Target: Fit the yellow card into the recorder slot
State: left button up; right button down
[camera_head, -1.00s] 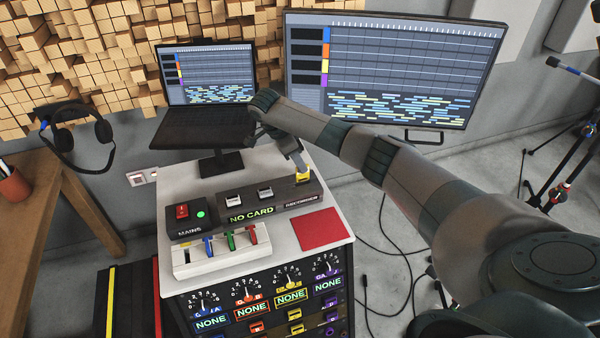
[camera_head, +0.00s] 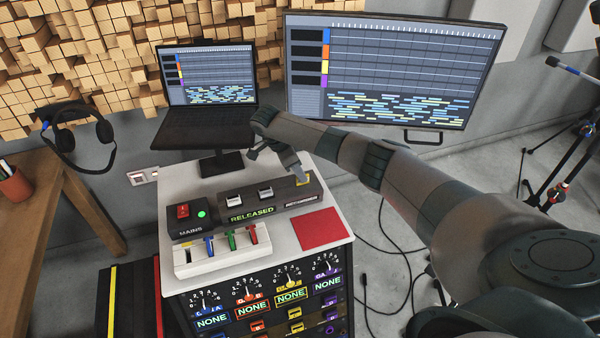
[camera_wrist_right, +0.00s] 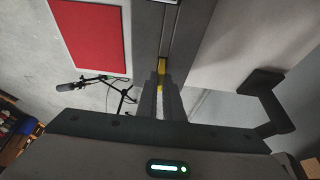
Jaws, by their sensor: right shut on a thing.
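The recorder (camera_head: 285,196) is a dark box on the white console top, and its green display reads "RELEASED". The yellow card (camera_head: 306,179) is at the recorder's right end, mostly hidden behind my fingers; its edge also shows in the right wrist view (camera_wrist_right: 163,68). My right gripper (camera_head: 302,177) is shut on the card, with its fingertips (camera_wrist_right: 160,78) pointing down at the recorder top. The slot is covered, so I cannot tell how deep the card sits. My left gripper is out of view.
The mains box (camera_head: 186,222) with a red switch and the white rack of coloured cards (camera_head: 222,249) stand left and in front of the recorder. A red mat (camera_head: 320,229) lies at the console's right. The laptop (camera_head: 207,105) and monitor (camera_head: 395,70) stand behind.

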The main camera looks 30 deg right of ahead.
jog(key=c, duration=1.9)
grip_release()
